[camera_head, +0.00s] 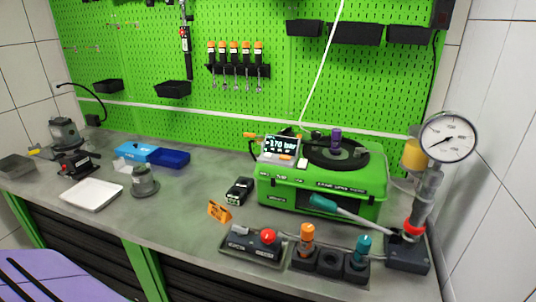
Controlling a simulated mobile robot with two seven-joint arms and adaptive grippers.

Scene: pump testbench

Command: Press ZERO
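A green test unit (322,195) stands on the right half of the grey bench. A small display (281,144) sits at its top left and is lit, with light digits that look like 170. Below the display are an orange button (285,157) and small pale keys. Their labels are too small to read, so I cannot tell which one is ZERO. A round dark recess with a purple-topped knob (336,140) is on the unit's top right. Neither of my grippers is in view, and nothing touches the unit.
A pressure gauge (447,137) stands right of the unit with a teal-handled lever (323,203). In front are a red-knobbed box (268,237) and a dark socket block (331,262). A black device (240,190) lies left. A white tray (92,194) is farther left.

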